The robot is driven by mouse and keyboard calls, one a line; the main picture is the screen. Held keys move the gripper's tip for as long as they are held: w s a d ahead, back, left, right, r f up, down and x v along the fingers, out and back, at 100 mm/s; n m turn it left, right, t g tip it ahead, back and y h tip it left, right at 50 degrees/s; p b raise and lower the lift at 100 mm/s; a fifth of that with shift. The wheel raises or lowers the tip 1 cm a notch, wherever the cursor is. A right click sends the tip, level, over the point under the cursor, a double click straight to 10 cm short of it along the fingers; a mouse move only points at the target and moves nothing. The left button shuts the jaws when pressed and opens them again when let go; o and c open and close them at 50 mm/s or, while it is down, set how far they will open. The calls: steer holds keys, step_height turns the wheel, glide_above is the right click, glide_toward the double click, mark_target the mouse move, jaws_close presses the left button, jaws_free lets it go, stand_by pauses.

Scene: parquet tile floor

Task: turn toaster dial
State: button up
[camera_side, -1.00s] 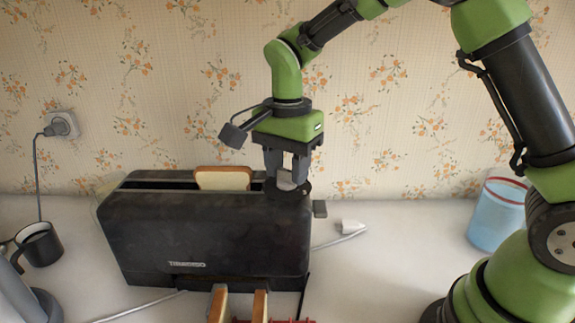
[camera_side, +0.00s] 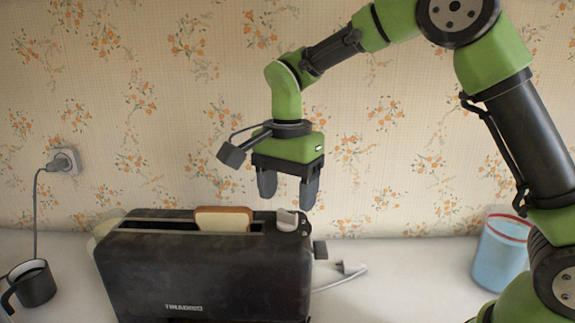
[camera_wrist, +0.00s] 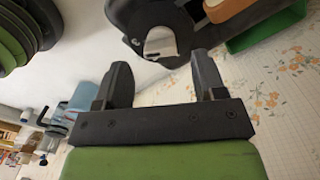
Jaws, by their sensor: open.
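The black toaster (camera_side: 205,270) stands on the white counter, with a slice of bread (camera_side: 223,219) in its long top slot. The light grey dial (camera_side: 287,221) is on the toaster's top at the right end. My gripper (camera_side: 288,198) is open and empty, pointing down just above the dial, apart from it. In the wrist view my two fingers (camera_wrist: 162,68) are spread, and the pale dial (camera_wrist: 160,43) shows between and beyond their tips. The exact turn of the dial is hard to read.
A lever (camera_side: 320,250) sticks out of the toaster's right side. A loose white plug (camera_side: 350,268) lies to the right of it. A black mug (camera_side: 32,285) is at the left, a blue cup (camera_side: 500,255) at the right. The papered wall stands close behind.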

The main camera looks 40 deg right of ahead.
mark_target(288, 212)
step_height(288, 212, up, 7)
stand_by(0.3)
stand_by(0.4)
steer(key=s+d+r+n+t+y, duration=0.1)
steer(key=s+n+t, duration=0.6)
steer(key=s, duration=1.2)
steer(key=d+n+y, duration=0.1)
steer(key=n, duration=0.3)
steer(key=shift+d, duration=0.25)
